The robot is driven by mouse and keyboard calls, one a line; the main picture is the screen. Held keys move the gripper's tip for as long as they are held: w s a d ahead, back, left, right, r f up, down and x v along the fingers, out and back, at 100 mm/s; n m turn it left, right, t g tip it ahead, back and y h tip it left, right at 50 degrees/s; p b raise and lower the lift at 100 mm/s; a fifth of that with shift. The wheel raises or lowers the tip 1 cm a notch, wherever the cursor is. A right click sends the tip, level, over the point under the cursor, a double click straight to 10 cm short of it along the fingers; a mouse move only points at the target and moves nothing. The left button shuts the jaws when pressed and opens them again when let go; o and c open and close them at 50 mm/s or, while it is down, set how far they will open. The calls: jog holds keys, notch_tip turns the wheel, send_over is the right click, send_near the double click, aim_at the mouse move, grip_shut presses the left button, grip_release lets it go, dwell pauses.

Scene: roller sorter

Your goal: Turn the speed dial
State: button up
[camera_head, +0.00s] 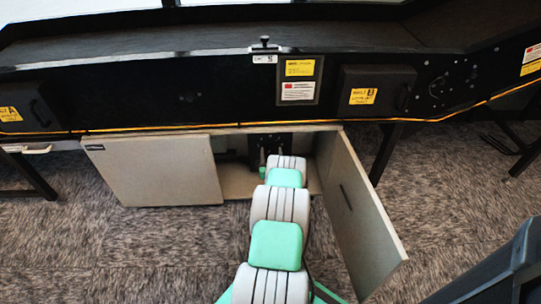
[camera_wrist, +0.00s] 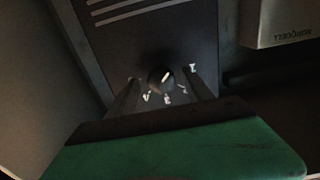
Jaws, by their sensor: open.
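The speed dial (camera_wrist: 158,80) is a small dark round knob with a white pointer mark, set on a dark panel (camera_wrist: 145,45) with white marks around it. In the wrist view my gripper (camera_wrist: 163,92) is open, with its dark fingers on either side of the dial. I cannot tell whether they touch it. The pointer leans up and to the right. In the head view my gripper (camera_head: 263,166) is inside the open cabinet, in front of the dark panel (camera_head: 270,141). The dial cannot be made out there.
The cabinet's right door (camera_head: 372,225) stands swung outward beside my arm. A pale panel (camera_head: 155,172) covers the left side. The black sorter body (camera_head: 200,100) runs above, with leg frames (camera_head: 385,152) at the sides. A pale box (camera_wrist: 280,22) sits at the wrist view's upper right.

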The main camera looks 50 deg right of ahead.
jog(key=shift+w, duration=0.1)
jog(key=shift+c, duration=0.5)
grip_shut()
